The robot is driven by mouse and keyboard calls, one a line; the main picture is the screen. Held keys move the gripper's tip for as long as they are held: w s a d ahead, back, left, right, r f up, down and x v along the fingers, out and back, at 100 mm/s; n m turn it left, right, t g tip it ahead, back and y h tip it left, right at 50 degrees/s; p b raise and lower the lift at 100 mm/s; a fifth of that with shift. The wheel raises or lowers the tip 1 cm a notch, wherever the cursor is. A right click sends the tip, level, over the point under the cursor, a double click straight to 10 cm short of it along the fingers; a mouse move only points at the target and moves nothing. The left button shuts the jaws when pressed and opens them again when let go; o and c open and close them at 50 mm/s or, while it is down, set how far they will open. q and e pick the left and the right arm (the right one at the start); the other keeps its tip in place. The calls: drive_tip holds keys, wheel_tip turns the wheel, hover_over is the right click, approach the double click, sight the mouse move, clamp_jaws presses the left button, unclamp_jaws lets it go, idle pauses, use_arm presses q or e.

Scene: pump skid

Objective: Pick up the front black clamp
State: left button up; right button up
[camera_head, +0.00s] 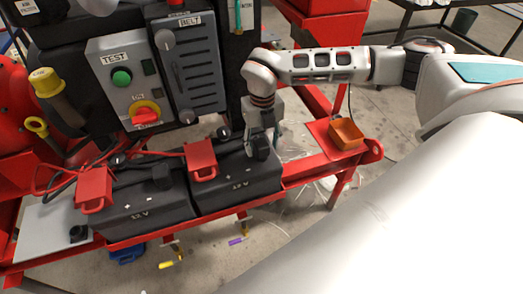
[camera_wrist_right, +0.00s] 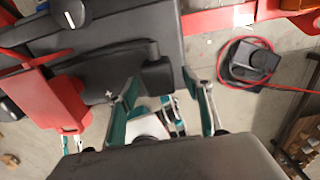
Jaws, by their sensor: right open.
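Two dark batteries lie side by side on the red skid: the left battery (camera_head: 140,205) and the right battery (camera_head: 235,185). A black block, which looks like a black clamp (camera_wrist_right: 155,75), sits at the edge of a battery in the right wrist view. A similar black piece (camera_head: 163,177) stands on the left battery. I cannot tell for sure which is the front one. My right gripper (camera_head: 260,148) is over the right battery's far right end, pointing down. In the wrist view its open fingers (camera_wrist_right: 163,84) are at either side of the black block, with nothing held. My left gripper is out of view.
Red connectors (camera_head: 202,160) and (camera_head: 94,189) with cables sit on the batteries. A grey control panel (camera_head: 122,78) stands behind. An orange bin (camera_head: 346,134) is on the skid's right end. In the wrist view, a black device with a red cable (camera_wrist_right: 250,62) lies on the floor.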

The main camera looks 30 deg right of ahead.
sight(262, 144)
drive_tip(key=shift+f, duration=0.1)
drive_tip(key=c, duration=1.4)
wheel_tip(262, 144, up, 20)
drive_tip(key=shift+r, duration=0.1)
